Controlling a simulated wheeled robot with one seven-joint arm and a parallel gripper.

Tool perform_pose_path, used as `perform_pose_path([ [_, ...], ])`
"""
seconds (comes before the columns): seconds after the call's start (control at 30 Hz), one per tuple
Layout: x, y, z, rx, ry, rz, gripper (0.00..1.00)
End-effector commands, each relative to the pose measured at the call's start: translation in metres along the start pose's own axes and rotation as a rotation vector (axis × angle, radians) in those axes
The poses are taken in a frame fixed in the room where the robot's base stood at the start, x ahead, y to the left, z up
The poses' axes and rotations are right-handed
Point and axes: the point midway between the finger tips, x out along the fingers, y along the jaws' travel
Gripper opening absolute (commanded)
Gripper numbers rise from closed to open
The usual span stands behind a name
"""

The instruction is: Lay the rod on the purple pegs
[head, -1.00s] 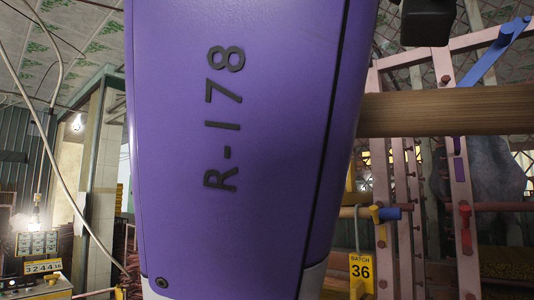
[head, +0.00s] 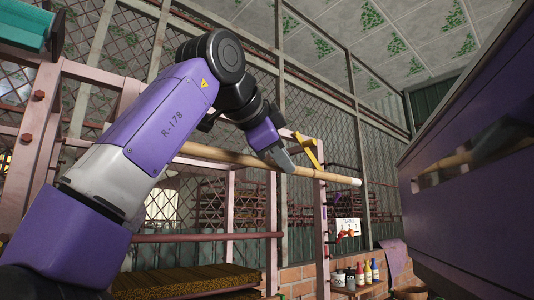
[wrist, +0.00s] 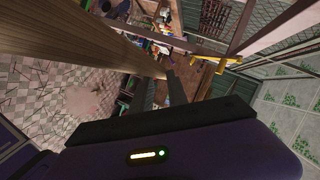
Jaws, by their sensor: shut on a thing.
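My gripper (head: 285,160) is shut on the wooden rod (head: 335,177) and holds it up in front of the pink rack (head: 322,240). The rod slants slightly down to the right, its pale end past the rack's right post. In the wrist view the rod (wrist: 85,35) crosses the upper left, near my gripper's dark fingers (wrist: 160,90). A yellow peg (head: 311,153) sits high on the right post, above the rod; a yellow peg also shows in the wrist view (wrist: 218,62). A small purple piece (head: 325,212) shows lower on that post; I cannot tell whether it is a peg.
A large purple panel (head: 465,210) stands close on the right. Bottles and jars (head: 368,271) stand on a low shelf by the brick wall. A teal tray-like object (head: 22,28) is at upper left.

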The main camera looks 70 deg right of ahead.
Motion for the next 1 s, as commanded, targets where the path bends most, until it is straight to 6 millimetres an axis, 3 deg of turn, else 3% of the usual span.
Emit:
perform_pose_path([
  [0.97,0.026,-0.046,0.061,-0.003,0.000,-0.001,0.00],
  [1.0,0.029,-0.038,0.064,-0.002,0.002,0.000,0.00],
])
